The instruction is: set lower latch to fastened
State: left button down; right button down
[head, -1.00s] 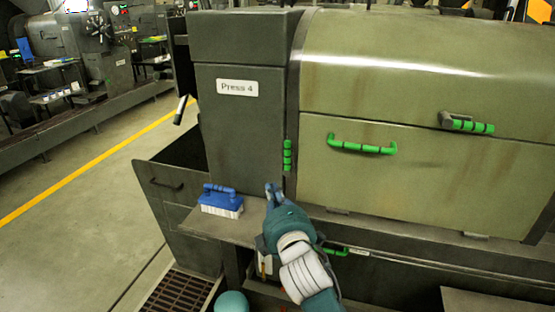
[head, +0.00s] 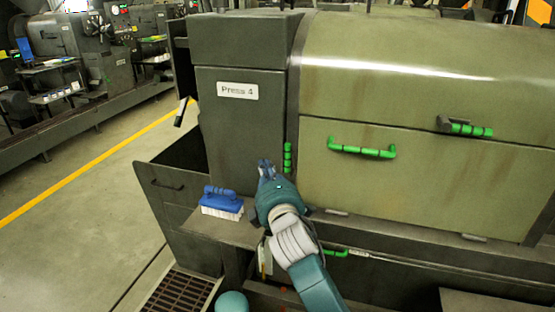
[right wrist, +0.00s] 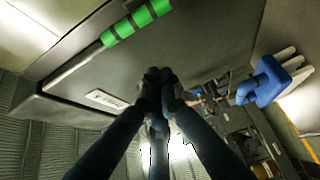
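My right gripper (head: 266,166) points up in front of the dark Press 4 cabinet, just left of and below an upright green-gripped handle (head: 288,158). In the right wrist view its fingertips (right wrist: 160,76) are together with nothing between them. The green-banded handle (right wrist: 137,22) shows there, apart from the fingers. Another green-gripped handle (head: 467,128) sits on a grey pivot on the upper hood. A small green handle (head: 335,252) is low under the ledge, partly hidden by my right arm. I cannot tell which one is the lower latch. My left gripper is not in view.
A blue brush (head: 221,202) with white bristles stands on the ledge (head: 213,228), left of my right gripper. A fixed green handle (head: 361,148) is on the front panel (head: 430,185). A floor grate (head: 178,292) and open floor lie to the left.

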aim_at(289, 157)
jog(key=w+d+p, duration=0.2)
jog(key=w+d, duration=0.1)
jog(key=shift+w+p, duration=0.15)
jog(key=shift+p, duration=0.25)
